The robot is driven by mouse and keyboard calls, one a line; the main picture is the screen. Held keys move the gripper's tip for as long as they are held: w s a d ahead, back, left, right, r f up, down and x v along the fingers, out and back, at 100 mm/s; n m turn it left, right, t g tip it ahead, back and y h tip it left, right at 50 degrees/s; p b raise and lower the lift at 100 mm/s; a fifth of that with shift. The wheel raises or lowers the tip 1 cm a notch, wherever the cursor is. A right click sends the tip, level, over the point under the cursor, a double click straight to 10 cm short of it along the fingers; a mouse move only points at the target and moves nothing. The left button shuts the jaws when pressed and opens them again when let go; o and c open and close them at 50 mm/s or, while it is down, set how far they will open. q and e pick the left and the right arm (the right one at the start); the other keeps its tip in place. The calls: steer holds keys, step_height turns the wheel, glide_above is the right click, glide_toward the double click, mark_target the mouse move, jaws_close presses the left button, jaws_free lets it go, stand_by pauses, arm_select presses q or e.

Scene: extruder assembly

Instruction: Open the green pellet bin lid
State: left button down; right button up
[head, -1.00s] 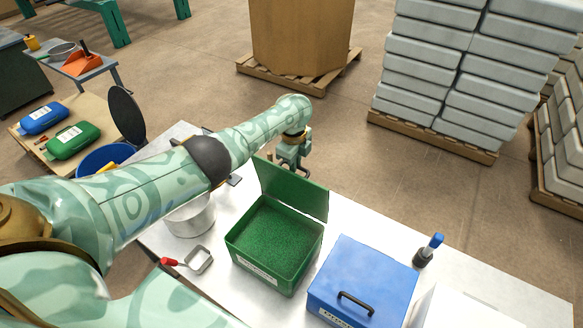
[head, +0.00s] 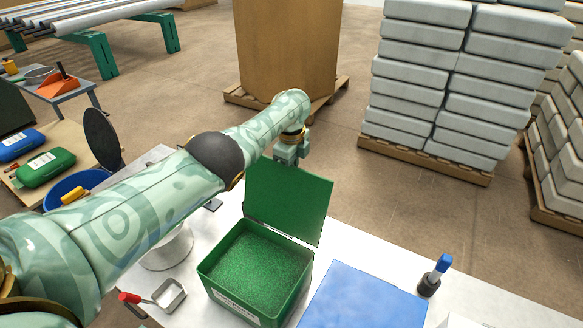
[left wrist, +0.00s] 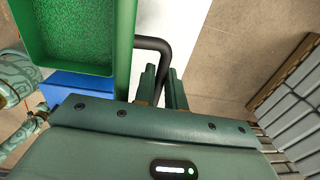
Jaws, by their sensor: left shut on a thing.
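The green pellet bin (head: 225,300) stands on the white table, full of green pellets. Its hinged lid (head: 288,205) is raised and stands steeply at the far edge of the bin. My left gripper (left wrist: 163,85) is behind the lid, shut on its black handle (left wrist: 155,45). In the head view the lid hides my left fingertips and the handle; only the gripper body shows above the lid's edge. The left wrist view shows the lid edge-on (left wrist: 123,60), with the open bin and pellets beyond.
Pallets of grey bags (head: 440,90) stand behind the table.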

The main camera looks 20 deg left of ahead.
arm_select(q)
steer(key=shift+w+d+r, duration=0.1)
steer(key=shift+w+r, duration=0.3)
steer(key=shift+r, duration=0.1)
steer(key=c, duration=1.9)
jaws_free()
steer(key=shift+o, duration=1.4)
steer(key=shift+w+f, duration=0.3)
steer(key=shift+w, duration=0.25)
steer(key=shift+s+r, duration=0.1)
steer(key=shift+s, duration=0.15)
steer(key=shift+c, duration=0.7)
